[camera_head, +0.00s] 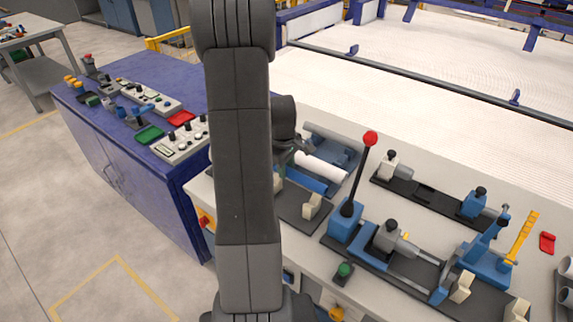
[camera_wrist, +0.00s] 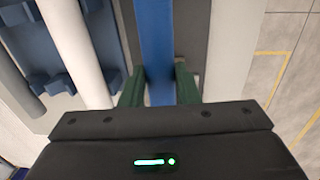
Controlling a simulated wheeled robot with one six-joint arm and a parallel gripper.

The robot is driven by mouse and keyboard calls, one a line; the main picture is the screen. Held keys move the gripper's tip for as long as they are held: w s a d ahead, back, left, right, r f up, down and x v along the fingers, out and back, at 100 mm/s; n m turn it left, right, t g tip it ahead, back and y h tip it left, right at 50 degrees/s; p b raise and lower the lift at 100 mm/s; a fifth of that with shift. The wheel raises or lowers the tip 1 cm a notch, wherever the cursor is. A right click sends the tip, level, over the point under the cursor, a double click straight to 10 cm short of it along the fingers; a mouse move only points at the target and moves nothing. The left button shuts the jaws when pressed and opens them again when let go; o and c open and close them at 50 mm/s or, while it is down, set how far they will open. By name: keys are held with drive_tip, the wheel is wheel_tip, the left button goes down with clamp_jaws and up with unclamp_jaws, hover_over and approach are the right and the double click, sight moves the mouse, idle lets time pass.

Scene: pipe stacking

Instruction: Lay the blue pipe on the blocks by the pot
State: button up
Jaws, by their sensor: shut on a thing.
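The blue pipe (camera_head: 306,180) lies slanting over a dark plate (camera_head: 291,205) at the table's left end. It also shows in the wrist view (camera_wrist: 155,40), running between the green fingers of my gripper (camera_wrist: 160,88). My gripper is shut on the pipe. In the head view my arm hides most of the gripper and the pipe's left end. I cannot tell whether the pipe touches the plate. One cream block (camera_head: 313,206) stands on the plate in front of the pipe; two more cream blocks (camera_head: 461,287) (camera_head: 517,309) stand at lower right. I cannot identify the pot.
A white pipe (camera_head: 323,168) and a blue rack (camera_head: 343,150) lie behind the blue pipe. A red-knobbed lever (camera_head: 370,139) rises to the right, beside blue and grey clamp fixtures (camera_head: 390,238). A blue control cabinet (camera_head: 160,190) stands at left.

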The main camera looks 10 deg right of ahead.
wheel_tip(320, 180, down, 6)
drive_tip(key=b, duration=0.4)
drive_tip(key=shift+f, duration=0.25)
drive_tip(key=o, duration=1.1)
drive_tip(key=r, duration=0.9)
drive_tip(key=a+r, duration=0.1)
drive_tip(key=r, duration=0.3)
drive_tip(key=shift+s+r+b, duration=0.4)
drive_tip(key=shift+f, duration=0.15)
